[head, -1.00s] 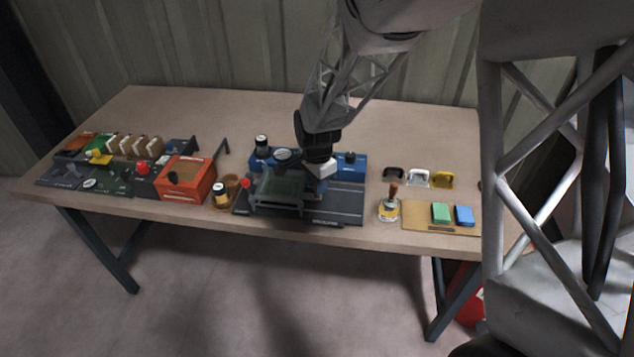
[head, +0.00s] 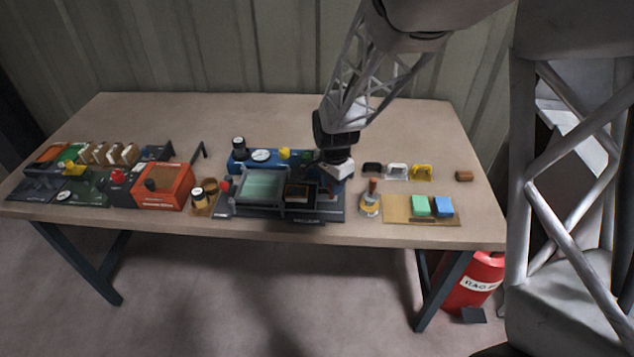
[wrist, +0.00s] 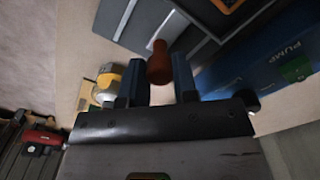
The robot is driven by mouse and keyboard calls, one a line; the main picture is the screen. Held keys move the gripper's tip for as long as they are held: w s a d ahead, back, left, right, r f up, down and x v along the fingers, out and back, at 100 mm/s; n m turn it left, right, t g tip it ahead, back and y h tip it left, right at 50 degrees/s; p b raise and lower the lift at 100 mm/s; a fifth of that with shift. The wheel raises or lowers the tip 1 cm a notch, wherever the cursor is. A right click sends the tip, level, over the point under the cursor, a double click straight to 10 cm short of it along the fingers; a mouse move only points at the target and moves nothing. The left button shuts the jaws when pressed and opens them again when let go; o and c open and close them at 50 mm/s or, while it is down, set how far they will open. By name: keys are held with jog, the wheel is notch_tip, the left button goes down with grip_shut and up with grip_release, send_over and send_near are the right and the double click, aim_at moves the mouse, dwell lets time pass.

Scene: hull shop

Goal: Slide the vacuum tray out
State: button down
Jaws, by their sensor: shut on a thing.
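The vacuum tray (head: 299,191) is a small dark tray with an orange-edged insert. It sits on the grey bed of the vacuum unit, right of the glass-topped chamber (head: 262,186). In the wrist view the orange-edged insert (wrist: 228,4) shows at the top edge. My gripper (head: 335,178) is low at the right end of the unit. In the wrist view my gripper's two blue fingers (wrist: 158,80) are shut on a red-brown knob (wrist: 158,62), apparently the tray's handle.
The blue pump (head: 265,163) stands behind the chamber, near my gripper in the wrist view. A wooden-handled stamp (head: 370,204) stands close to the right. A board with green and blue blocks (head: 398,209) lies beyond it. An orange box (head: 165,186) is at left.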

jog(key=shift+d, duration=1.4)
jog(key=c, duration=1.2)
grip_release()
jog(key=shift+o, duration=0.2)
jog(key=shift+r, duration=0.1)
notch_tip(320, 180, up, 8)
jog(key=shift+f, duration=0.2)
